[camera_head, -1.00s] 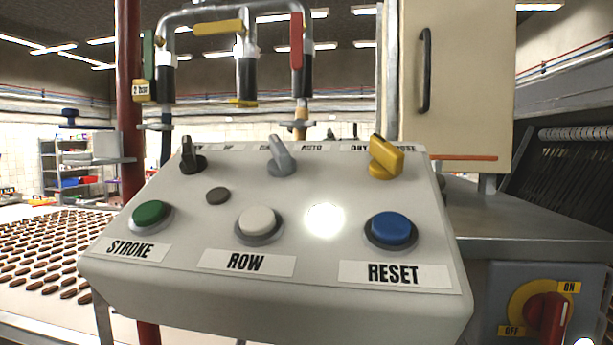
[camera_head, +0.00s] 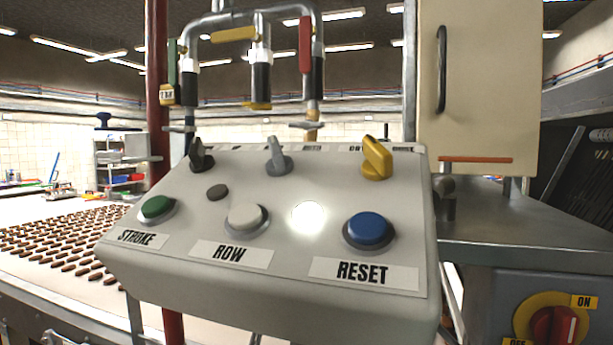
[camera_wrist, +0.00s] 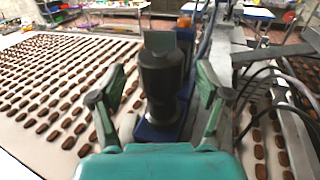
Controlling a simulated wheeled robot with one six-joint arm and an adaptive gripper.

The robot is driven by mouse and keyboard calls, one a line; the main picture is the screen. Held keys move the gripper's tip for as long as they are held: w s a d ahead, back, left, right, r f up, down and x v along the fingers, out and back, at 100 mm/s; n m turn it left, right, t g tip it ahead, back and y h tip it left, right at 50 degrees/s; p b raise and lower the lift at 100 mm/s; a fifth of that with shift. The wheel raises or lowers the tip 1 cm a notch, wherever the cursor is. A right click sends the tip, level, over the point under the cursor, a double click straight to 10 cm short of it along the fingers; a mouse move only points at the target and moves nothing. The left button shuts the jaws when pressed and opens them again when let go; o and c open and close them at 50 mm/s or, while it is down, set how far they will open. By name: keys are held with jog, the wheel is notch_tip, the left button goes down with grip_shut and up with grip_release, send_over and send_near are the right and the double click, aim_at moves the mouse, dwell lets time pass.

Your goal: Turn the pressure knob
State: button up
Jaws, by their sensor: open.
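In the wrist view, my gripper (camera_wrist: 160,84) is open, with one green-grey finger on each side of a dark upright cylinder (camera_wrist: 162,88). The cylinder has a flat greyish top piece and a blue part around its lower end. I see gaps between it and both fingers, and cannot tell if it is the pressure knob. In the head view, the sloped control panel carries a black knob (camera_head: 201,155), a grey knob (camera_head: 277,157) and a yellow knob (camera_head: 376,158). Their upper labels are too cut off to read fully. My gripper is not seen in the head view.
The panel also has a green STROKE button (camera_head: 156,207), a white ROW button (camera_head: 246,218) and a blue RESET button (camera_head: 369,229). Pipes with coloured handles rise behind it. A red switch (camera_head: 556,325) is at lower right. Brown pieces (camera_wrist: 65,80) cover the pale belt.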

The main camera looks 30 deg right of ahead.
jog(key=shift+x, duration=1.45)
jog(key=shift+c, duration=0.2)
jog(key=c, duration=1.1)
